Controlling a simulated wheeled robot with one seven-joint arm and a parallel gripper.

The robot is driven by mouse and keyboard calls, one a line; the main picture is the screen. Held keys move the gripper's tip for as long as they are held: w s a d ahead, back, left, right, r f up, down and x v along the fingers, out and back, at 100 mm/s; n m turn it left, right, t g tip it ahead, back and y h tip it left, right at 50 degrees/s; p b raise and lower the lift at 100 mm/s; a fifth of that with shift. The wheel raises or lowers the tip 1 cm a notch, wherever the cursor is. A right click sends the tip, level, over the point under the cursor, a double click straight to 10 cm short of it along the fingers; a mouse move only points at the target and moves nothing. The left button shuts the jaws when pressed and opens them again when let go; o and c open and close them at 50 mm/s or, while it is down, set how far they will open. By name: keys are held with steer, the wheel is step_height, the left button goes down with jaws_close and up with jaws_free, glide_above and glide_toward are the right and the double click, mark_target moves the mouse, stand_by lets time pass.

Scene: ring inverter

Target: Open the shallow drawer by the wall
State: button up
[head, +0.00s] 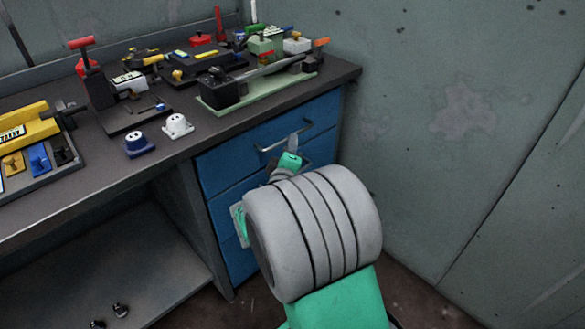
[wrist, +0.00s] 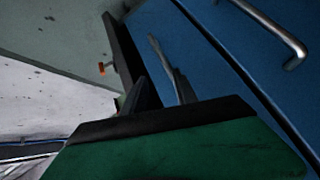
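The blue top drawer (head: 245,147) is the shallow one, under the desktop at the wall end. It looks closed and has a silver bar handle (head: 268,149). My gripper (head: 292,143) is at the middle of this handle, with a finger overlapping it in the head view. In the wrist view, the fingers of my gripper (wrist: 160,83) stand apart in front of the blue front (wrist: 185,45). A thin grey bar shows by the fingers. I cannot tell whether it is the handle or whether anything touches it.
A lower drawer's handle (wrist: 275,28) shows in the wrist view. The dark desktop (head: 215,135) carries tools, a blue cup-like piece (head: 138,144) and a white one (head: 178,125). The grey-green wall (head: 450,130) stands close on the right. Open shelf space (head: 120,265) is at the lower left.

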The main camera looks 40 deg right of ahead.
steer(key=w+d+n, duration=0.1)
steer(key=d, duration=0.1)
steer(key=w+d+f+n+t, duration=0.1)
steer(key=w, duration=0.1)
steer(key=w+d+n+t, duration=0.1)
steer(key=w+d, duration=0.1)
steer(key=shift+w+d+f+n+h, duration=0.1)
steer(key=shift+d+f+n+h, duration=0.2)
steer(key=shift+d+f, duration=0.05)
jaws_close()
stand_by(1.3)
